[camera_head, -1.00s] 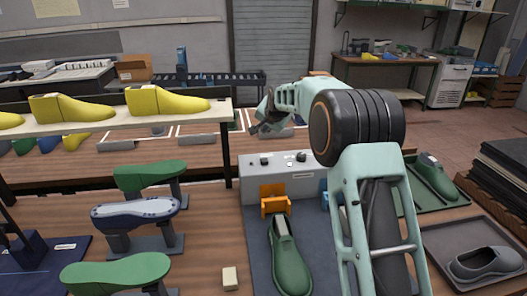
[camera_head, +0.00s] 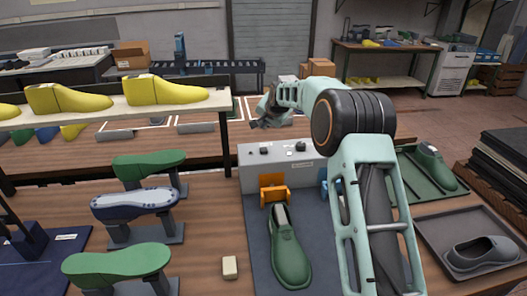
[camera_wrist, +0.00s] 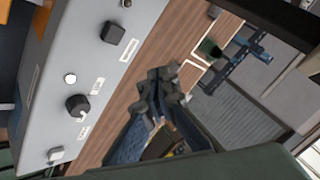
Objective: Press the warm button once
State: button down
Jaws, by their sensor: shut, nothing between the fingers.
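The grey control box (camera_head: 282,165) stands behind the mat with the green shoe, with small knobs and buttons on top. In the wrist view its panel (camera_wrist: 40,95) fills the left side. It carries a black square knob (camera_wrist: 112,32), a round white button (camera_wrist: 70,78), a black dial (camera_wrist: 77,104) and a white square button (camera_wrist: 56,154). The labels are too small to read, so I cannot tell which is the warm button. My gripper (camera_head: 258,120) is shut and empty, above and behind the box; its fingers (camera_wrist: 168,82) appear beside the panel, not touching it.
An orange clamp (camera_head: 273,190) and a green shoe (camera_head: 288,255) are in front of the box. A shelf with yellow lasts (camera_head: 167,91) is at left. Green lasts on stands (camera_head: 118,262) are at front left. A tray with a grey shoe (camera_head: 484,252) is at right.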

aim_at(264, 151)
notch_tip(264, 151, down, 8)
jog(key=b, duration=0.4)
jog(key=shift+r, duration=0.2)
jog(key=shift+f, duration=0.15)
dwell(1.0)
jog(key=shift+f+b, duration=0.25)
jog(key=shift+b, duration=0.3)
jog(key=shift+f+b, duration=0.5)
jog(key=shift+f, duration=0.15)
dwell(0.3)
jog(key=shift+r, duration=0.1)
jog(key=shift+r+p, duration=0.4)
jog(key=shift+r, duration=0.5)
jog(key=shift+r+p, duration=1.3)
jog(key=shift+r, duration=1.25)
